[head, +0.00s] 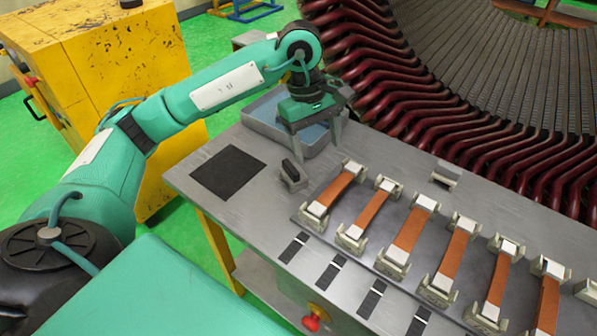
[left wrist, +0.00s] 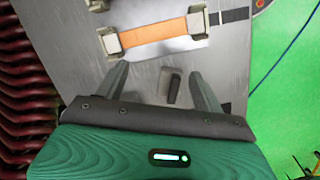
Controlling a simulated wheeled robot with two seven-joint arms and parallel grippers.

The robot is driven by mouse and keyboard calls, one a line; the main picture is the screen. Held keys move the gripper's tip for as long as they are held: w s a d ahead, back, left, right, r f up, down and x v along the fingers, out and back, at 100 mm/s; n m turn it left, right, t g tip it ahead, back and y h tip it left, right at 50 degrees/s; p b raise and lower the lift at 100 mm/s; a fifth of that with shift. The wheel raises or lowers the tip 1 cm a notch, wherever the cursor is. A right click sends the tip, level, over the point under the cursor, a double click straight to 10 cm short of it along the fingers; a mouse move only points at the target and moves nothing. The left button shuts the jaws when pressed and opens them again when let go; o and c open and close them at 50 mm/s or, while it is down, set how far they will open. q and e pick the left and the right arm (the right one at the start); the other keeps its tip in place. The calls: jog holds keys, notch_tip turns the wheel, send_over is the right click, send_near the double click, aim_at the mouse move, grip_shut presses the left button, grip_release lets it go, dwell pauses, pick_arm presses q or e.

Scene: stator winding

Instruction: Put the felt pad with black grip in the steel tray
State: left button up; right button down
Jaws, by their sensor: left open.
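The felt pad with black grip (head: 291,173) is a small grey block with an upright black bar. It stands on the grey metal table, and also shows in the left wrist view (left wrist: 174,89). My left gripper (head: 316,152) is open and empty, its fingers pointing down, up and to the right of the pad in the head view. In the left wrist view the pad appears between the two fingers (left wrist: 158,72); I see no contact. The steel tray (head: 262,133) is at the table's back left, partly hidden behind my left gripper. My right gripper is not in view.
A black square mat (head: 228,173) lies left of the pad. Right of it, copper bars (head: 341,189) sit in metal holders on a plate. Several black strips (head: 293,248) lie along the front. The stator with red coils (head: 390,110) stands close behind the table.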

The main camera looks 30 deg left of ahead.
pick_arm(q)
jog(key=y, duration=0.2)
send_near(294, 171)
jog(key=w+r, duration=0.1)
jog(key=w, duration=0.1)
jog(key=shift+y, duration=0.3)
notch_tip(294, 171, down, 7)
jog(key=shift+a+r+b, duration=0.1)
jog(key=shift+b, duration=0.25)
jog(key=shift+s+f, duration=0.1)
jog(key=shift+f, duration=0.95)
jog(key=shift+s+a+f+p, duration=0.1)
jog(key=shift+f+p, duration=0.25)
jog(key=shift+f, duration=0.7)
jog(key=shift+s+a+f+p, duration=0.1)
jog(key=shift+f+p, duration=0.2)
jog(key=shift+f, duration=0.8)
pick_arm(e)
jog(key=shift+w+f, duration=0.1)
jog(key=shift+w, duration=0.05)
pick_arm(q)
jog(key=shift+c, duration=0.4)
jog(key=c, duration=1.1)
